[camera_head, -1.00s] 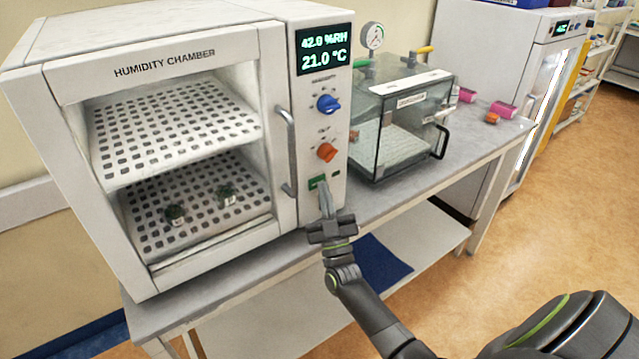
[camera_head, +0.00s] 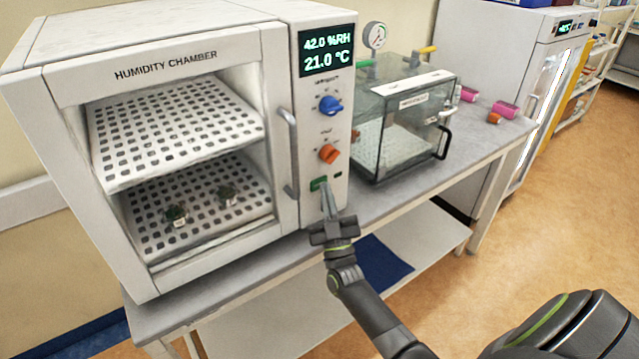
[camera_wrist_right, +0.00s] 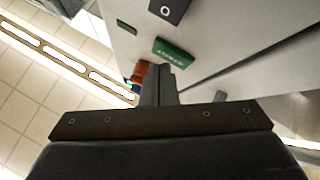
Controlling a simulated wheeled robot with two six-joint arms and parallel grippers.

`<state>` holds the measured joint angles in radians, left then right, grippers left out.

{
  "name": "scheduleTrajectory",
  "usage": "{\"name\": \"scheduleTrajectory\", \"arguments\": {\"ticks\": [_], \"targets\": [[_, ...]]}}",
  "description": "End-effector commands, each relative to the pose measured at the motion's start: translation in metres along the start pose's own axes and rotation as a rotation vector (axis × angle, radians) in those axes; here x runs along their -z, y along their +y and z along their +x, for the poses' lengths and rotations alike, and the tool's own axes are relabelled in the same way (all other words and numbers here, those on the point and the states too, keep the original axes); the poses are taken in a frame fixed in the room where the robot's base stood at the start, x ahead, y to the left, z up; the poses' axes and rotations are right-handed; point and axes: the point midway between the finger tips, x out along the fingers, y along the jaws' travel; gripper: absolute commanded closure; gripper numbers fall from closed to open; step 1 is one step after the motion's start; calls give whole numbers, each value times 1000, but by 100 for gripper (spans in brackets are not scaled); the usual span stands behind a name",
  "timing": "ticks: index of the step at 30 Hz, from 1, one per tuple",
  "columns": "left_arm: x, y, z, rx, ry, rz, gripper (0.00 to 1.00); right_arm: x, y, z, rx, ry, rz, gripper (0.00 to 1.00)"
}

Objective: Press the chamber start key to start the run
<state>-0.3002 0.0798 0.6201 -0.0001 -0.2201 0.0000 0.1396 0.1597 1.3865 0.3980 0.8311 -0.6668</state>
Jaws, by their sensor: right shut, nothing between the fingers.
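The humidity chamber (camera_head: 165,65) stands on the bench with its control panel on the right side. Its green start key (camera_head: 319,184) is low on that panel, below an orange knob. In the right wrist view the green key (camera_wrist_right: 175,52) shows with lettering on it. My right gripper (camera_head: 326,188) is shut and empty, its fingertips at the lower right edge of the key in the head view. In the right wrist view the fingertips (camera_wrist_right: 158,70) are just below the key; I cannot tell whether they touch it. My left gripper is not in view.
The panel also has a lit display (camera_head: 327,50) reading 42.0 %RH and 21.0 °C, a blue knob (camera_head: 330,105) and the orange knob (camera_head: 329,154). A door handle (camera_head: 290,155) stands out left of the panel. A clear box (camera_head: 405,135) stands to the right.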

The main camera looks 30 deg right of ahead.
Motion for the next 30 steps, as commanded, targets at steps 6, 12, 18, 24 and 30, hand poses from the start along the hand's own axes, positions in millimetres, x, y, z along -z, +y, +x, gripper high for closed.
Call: {"name": "scheduleTrajectory", "arguments": {"ticks": [6,12,18,24,30], "targets": [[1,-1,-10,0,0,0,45,10,9,-12,1,-4,0,100],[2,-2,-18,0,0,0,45,19,19,-27,2,-6,-2,100],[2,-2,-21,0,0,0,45,24,25,-36,2,-6,0,100],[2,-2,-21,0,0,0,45,24,25,-37,2,-6,-1,100],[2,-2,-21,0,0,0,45,24,25,-37,2,-7,-1,100]]}}
